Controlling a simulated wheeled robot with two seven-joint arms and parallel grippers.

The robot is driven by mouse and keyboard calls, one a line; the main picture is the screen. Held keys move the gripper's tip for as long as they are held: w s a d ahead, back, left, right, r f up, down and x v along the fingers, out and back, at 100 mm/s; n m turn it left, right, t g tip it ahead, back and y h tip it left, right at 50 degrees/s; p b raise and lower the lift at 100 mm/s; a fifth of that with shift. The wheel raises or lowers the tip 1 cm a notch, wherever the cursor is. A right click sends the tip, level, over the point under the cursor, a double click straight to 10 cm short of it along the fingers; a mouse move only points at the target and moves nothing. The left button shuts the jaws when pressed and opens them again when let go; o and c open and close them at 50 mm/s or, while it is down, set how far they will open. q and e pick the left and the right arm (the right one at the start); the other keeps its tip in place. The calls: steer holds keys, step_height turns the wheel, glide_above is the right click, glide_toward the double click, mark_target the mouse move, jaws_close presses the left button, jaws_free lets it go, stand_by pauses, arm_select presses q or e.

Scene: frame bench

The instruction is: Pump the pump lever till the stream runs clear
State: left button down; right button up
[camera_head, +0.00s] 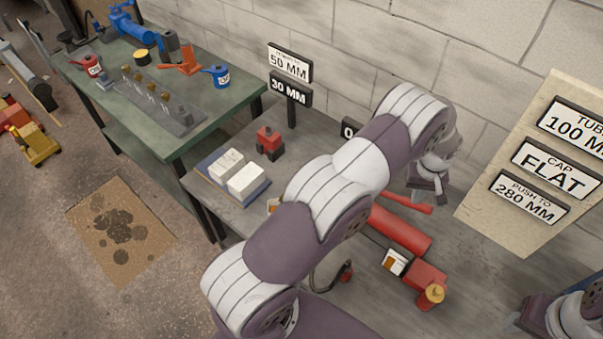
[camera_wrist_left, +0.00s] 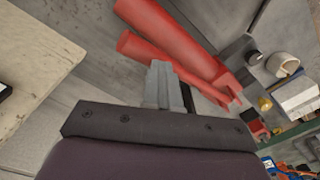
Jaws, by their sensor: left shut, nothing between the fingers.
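A red pump lies on the grey bench, with a thick cylinder (camera_head: 400,232) and a red block (camera_head: 425,278) with an orange-yellow cap. The thin red pump lever (camera_head: 405,202) runs above the cylinder; it also shows in the left wrist view (camera_wrist_left: 160,52). My left gripper (camera_head: 440,195) is shut and empty, close to the lever's right end; in the left wrist view its fingertips (camera_wrist_left: 162,75) are near the lever, and I cannot tell if they touch. My right gripper (camera_head: 520,318) is at the lower right corner, its fingers unclear. No stream shows.
A dark hose (camera_head: 325,280) curves beside the pump, partly behind my left arm. White boxes on a blue tray (camera_head: 257,193) and a red part (camera_head: 269,142) stand left. A signboard (camera_head: 480,205) leans at right. A green bench (camera_head: 120,133) holds tools.

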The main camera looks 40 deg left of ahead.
arm_select(q)
steer(key=shift+f, duration=0.1)
step_height(320, 180, down, 8)
steer(key=b, duration=0.6)
steer(key=shift+f+b, duration=0.2)
steer(key=shift+b, duration=0.1)
steer(key=shift+w+r+p, duration=0.1)
steer(key=shift+r+p, duration=0.4)
steer(key=shift+r, duration=0.1)
step_height(320, 180, up, 7)
steer(key=p, duration=0.4)
steer(key=shift+r+p, duration=0.2)
steer(key=shift+p, duration=0.15)
steer(key=shift+f, duration=0.1)
